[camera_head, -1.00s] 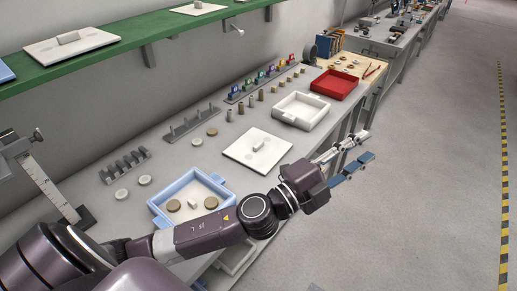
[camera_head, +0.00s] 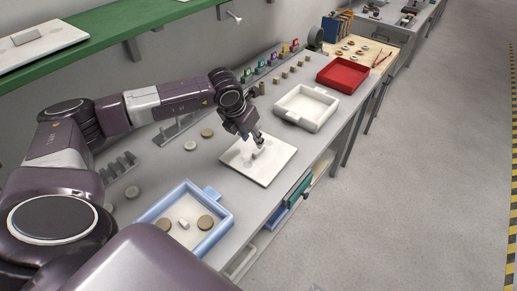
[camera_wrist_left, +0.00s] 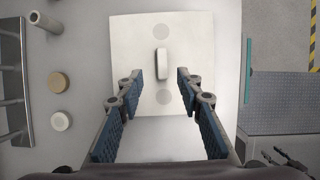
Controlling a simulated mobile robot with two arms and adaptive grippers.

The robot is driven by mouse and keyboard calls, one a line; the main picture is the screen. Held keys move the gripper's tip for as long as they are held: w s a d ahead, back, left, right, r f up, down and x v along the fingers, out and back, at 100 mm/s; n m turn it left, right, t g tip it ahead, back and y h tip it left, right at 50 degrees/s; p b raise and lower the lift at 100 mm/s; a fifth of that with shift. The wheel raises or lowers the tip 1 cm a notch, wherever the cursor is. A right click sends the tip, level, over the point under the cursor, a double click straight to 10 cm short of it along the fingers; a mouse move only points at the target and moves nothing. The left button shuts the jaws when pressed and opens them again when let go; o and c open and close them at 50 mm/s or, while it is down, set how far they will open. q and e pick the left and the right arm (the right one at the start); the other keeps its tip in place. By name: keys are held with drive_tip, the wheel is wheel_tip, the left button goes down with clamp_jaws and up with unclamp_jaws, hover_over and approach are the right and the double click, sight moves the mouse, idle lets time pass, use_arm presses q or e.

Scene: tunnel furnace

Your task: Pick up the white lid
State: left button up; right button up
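The white lid (camera_head: 266,168) lies flat on the grey workbench, a square plate with a small raised block handle in its middle. In the left wrist view the lid (camera_wrist_left: 190,35) lies ahead of and below my fingers, with its handle (camera_wrist_left: 162,63) upright in the picture and two faint grey discs marked on it. My left gripper (camera_head: 258,143) is above the lid near the handle. In the wrist view the left gripper (camera_wrist_left: 155,90) is open, its blue-padded fingers wide apart with nothing between them.
A blue tray (camera_head: 225,222) with round pieces is at the near left. A white tray (camera_head: 320,118) and a red tray (camera_head: 358,82) stand beyond the lid. A grey rack (camera_head: 178,130) and small discs (camera_head: 190,145) are beside it. A green shelf (camera_head: 110,30) hangs above.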

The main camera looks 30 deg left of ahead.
sight(258, 150)
use_arm(q)
drive_tip(key=shift+w+d+f+p, duration=0.2)
drive_tip(key=shift+f+p, duration=0.15)
drive_tip(key=shift+f, duration=0.2)
drive_tip(key=shift+w+d+f+p, duration=0.1)
drive_tip(key=shift+w+f+p, duration=0.15)
drive_tip(key=shift+f, duration=0.25)
drive_tip(key=shift+p+x, duration=0.8)
drive_tip(key=shift+x, duration=1.5)
drive_tip(key=shift+w+a, duration=0.1)
drive_tip(key=c, duration=0.9)
clamp_jaws()
use_arm(e)
drive_tip(key=s+r, duration=0.1)
drive_tip(key=s+d+r, duration=0.1)
drive_tip(key=r, duration=0.1)
drive_tip(key=shift+s+d+r, duration=0.1)
drive_tip(key=shift+s+d, duration=0.1)
drive_tip(key=shift+s, duration=0.15)
use_arm(q)
drive_tip(key=shift+r, duration=0.1)
